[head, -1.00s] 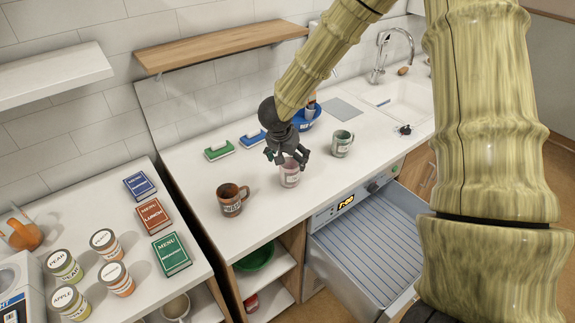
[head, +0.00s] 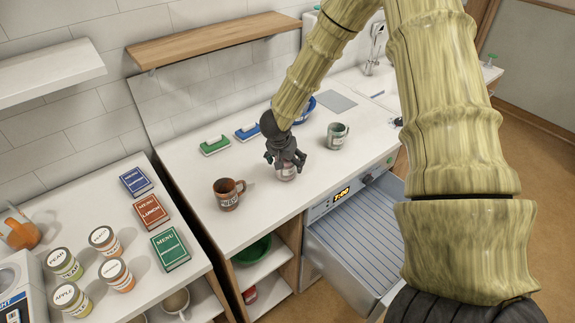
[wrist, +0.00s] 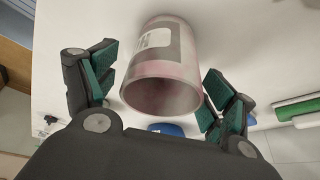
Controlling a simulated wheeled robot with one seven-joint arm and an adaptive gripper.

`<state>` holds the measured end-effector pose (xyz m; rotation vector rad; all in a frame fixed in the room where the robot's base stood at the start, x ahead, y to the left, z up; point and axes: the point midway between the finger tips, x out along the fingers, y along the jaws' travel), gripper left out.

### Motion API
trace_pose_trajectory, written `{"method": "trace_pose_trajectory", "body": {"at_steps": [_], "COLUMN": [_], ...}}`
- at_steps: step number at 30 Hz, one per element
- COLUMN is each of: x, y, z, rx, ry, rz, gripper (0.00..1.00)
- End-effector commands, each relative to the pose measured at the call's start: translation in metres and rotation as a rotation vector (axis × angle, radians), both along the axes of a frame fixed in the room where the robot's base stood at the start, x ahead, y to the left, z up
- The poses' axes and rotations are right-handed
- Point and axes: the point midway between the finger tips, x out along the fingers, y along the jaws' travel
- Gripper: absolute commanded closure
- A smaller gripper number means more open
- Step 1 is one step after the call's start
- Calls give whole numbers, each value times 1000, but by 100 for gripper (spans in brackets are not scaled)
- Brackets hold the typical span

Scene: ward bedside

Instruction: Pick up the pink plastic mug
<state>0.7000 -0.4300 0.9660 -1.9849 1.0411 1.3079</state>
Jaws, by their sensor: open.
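The pink mug (head: 286,172) stands upright on the white counter, partly hidden under my gripper (head: 285,158) in the head view. In the wrist view the pink mug (wrist: 166,68) shows its open mouth and a pale label, and it lies between the two green-padded fingers of my gripper (wrist: 160,95). The mug's handle is not visible in either view.
A brown mug (head: 228,194) stands left of the pink mug and a grey-green mug (head: 337,136) right of it. An open drawer (head: 352,250) juts out below the counter front.

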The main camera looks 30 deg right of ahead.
Motion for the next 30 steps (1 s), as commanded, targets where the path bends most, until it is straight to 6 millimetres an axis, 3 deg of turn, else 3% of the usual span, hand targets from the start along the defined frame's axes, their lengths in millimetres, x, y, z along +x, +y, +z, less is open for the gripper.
{"method": "trace_pose_trajectory", "body": {"at_steps": [9, 20, 26, 30], "x": [6, 7, 7, 7], "y": [-7, -8, -8, -8], "z": [-25, -29, -29, -29], "rx": [2, 1, 1, 1], "ry": [1, 0, 0, 0], "rz": [1, 1, 1, 1], "gripper": [16, 16, 52, 55]}}
